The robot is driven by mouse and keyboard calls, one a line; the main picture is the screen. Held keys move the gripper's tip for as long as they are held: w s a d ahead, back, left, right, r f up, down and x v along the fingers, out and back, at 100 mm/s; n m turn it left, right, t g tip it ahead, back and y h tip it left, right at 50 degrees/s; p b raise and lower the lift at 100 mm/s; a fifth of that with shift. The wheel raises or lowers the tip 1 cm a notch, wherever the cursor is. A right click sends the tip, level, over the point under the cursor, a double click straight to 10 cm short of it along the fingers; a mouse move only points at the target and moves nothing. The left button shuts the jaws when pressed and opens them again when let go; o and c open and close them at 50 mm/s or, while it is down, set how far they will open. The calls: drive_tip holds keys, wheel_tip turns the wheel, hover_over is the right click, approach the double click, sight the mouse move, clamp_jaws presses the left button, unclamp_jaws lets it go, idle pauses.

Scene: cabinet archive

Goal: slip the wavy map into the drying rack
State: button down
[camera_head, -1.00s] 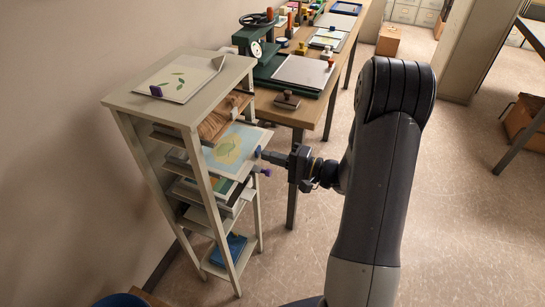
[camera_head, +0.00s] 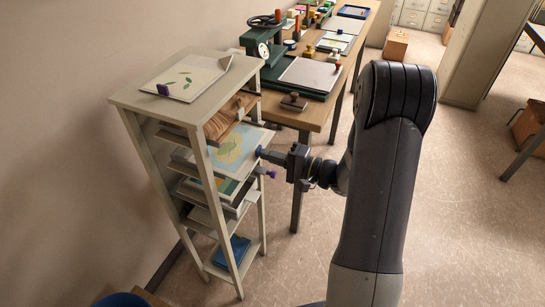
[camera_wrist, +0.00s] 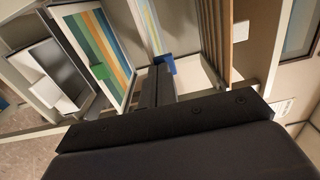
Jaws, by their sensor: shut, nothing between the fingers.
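The wavy map (camera_head: 234,147) is a pale blue sheet with a yellow-green shape. It lies in an upper level of the drying rack (camera_head: 205,165), a pale open frame with several shelves. Its right corner still sticks out past the rack's front post. My gripper (camera_head: 264,154) is at the map's outer edge, by a small blue knob (camera_wrist: 164,64). The fingers (camera_wrist: 157,86) are shut and empty, with tips close to or touching the knob. The map's inner part is hidden by the rack post.
A purple knob (camera_head: 271,173) juts out below my gripper. A leaf print (camera_head: 186,77) lies on the rack top. The wooden workbench (camera_head: 312,115) stands behind.

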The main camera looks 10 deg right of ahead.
drive_tip(key=shift+b+x, duration=0.6)
drive_tip(key=shift+x, duration=0.75)
idle(0.5)
drive_tip(key=b+v, duration=0.1)
drive_tip(key=v, duration=0.5)
drive_tip(key=shift+b, duration=0.4)
drive_tip(key=shift+s+d, duration=0.1)
drive_tip(key=b+v, duration=0.2)
drive_tip(key=v, duration=0.8)
drive_tip(key=shift+d, duration=0.25)
drive_tip(key=shift+s+a, duration=0.1)
drive_tip(key=p+x, duration=0.2)
drive_tip(key=x, duration=1)
drive_tip(key=shift+w+a+p, duration=0.25)
drive_tip(key=shift+a+p, duration=0.05)
